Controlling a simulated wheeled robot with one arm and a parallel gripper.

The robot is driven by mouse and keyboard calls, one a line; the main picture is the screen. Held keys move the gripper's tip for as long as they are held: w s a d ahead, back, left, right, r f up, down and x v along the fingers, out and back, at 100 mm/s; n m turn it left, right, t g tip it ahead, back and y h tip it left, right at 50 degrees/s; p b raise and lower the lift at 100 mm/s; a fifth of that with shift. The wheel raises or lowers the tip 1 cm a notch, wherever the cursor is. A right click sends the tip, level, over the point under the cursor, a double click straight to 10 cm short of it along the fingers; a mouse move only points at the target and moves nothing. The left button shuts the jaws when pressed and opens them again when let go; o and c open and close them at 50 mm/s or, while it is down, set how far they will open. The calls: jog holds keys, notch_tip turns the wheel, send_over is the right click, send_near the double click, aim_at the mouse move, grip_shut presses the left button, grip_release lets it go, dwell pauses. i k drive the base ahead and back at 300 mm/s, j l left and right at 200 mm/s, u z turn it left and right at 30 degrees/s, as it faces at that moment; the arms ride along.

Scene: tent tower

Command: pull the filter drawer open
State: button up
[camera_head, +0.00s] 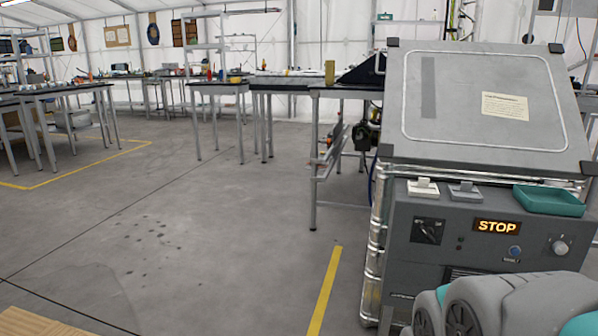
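A grey machine (400,240) with a sloped lid (455,110) stands at the right in the head view. Its front panel has a lit STOP display (497,226), a black rotary switch (428,231), a blue button (515,251) and a pale knob (560,246). I cannot make out a filter drawer. The lower front of the machine is largely hidden behind my arm at the bottom right, and a few dark slots show just above the arm. My gripper is not in view.
A teal tray (549,201), a white switch (423,188) and a grey switch (465,191) sit along the machine's top front ledge. A workbench (315,160) stands behind it at left. A wooden surface (35,323) shows at bottom left. The middle floor is clear.

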aim_at(451, 273)
jog(key=z, duration=0.95)
